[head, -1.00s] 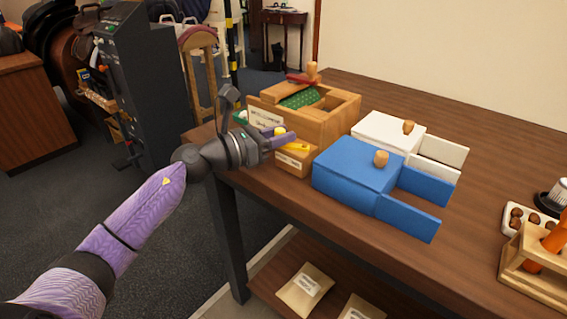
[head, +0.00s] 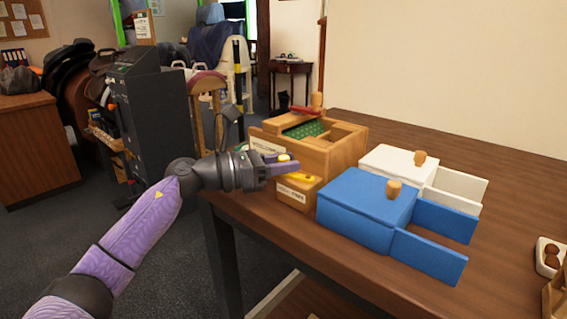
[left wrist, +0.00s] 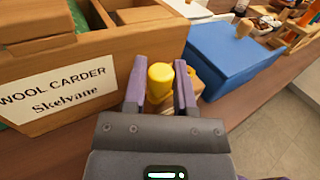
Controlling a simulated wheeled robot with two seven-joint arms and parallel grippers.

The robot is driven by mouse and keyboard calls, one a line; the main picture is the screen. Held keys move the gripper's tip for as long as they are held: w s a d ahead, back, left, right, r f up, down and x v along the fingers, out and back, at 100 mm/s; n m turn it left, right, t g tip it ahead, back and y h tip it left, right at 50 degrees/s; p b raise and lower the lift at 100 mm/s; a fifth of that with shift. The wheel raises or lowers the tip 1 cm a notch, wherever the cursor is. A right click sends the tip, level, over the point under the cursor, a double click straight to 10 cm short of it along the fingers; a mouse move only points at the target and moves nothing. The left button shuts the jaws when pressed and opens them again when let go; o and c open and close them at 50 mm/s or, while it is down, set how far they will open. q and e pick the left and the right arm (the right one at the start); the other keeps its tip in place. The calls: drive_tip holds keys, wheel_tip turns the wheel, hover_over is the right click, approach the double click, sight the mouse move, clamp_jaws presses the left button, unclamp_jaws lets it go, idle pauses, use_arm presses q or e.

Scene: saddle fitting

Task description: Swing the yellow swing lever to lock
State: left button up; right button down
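The yellow swing lever (head: 300,178) sits on top of a small wooden box with a paper label (head: 291,194), at the near left corner of the larger wooden wool carder box (head: 337,154). Its upright yellow knob (left wrist: 160,82) stands between the fingers of my left gripper (head: 285,164) in the left wrist view. Both purple fingers (left wrist: 160,88) lie close against the knob's sides with no clear gap, so the gripper looks shut on it. The fingers hide part of the lever. My right gripper is not in view.
A blue box (head: 367,206) and a white box (head: 399,164), each with a wooden knob and an open side tray, stand to the right on the brown table (head: 480,147). The wool carder's wooden wall (left wrist: 95,58) is close on the left of the fingers.

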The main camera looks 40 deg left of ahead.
use_arm(q)
drive_tip(key=o, duration=0.3)
drive_tip(key=shift+s+a, duration=0.25)
drive_tip(key=shift+s, duration=0.05)
drive_tip(key=p+v, duration=0.2)
drive_tip(key=v, duration=0.7)
drive_tip(key=shift+s, duration=0.1)
